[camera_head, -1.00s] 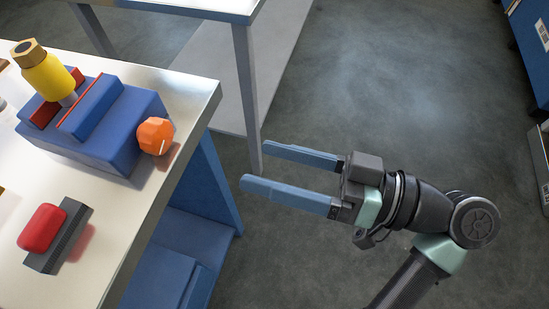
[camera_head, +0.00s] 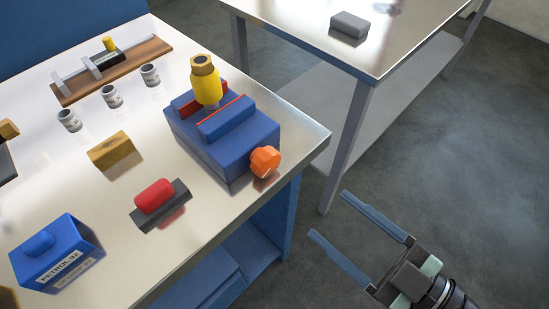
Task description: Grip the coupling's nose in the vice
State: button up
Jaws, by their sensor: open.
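The coupling (camera_head: 207,86) is a yellow cylinder with a brass hex top. It stands upright at the blue vice (camera_head: 222,150), its lower end between the red-lined jaws; whether the jaws touch it I cannot tell. The vice sits near the right edge of the workbench (camera_head: 185,243) and has an orange knob (camera_head: 265,161) on its front right side. My gripper (camera_head: 327,213) is open and empty, over the floor to the right of the bench, apart from the vice and lower in the picture.
A red-topped dark block (camera_head: 155,197), a brass-coloured block (camera_head: 110,150), a blue PETROL 92 box (camera_head: 56,255) and several small cans (camera_head: 112,96) stand on the bench. A wooden board with a fixture (camera_head: 147,55) lies behind. A second table (camera_head: 300,20) holds a grey block (camera_head: 349,25).

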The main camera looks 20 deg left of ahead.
aim_at(271, 166)
jog(key=x, duration=1.3)
jog(key=shift+p, duration=0.4)
jog(key=c, duration=1.1)
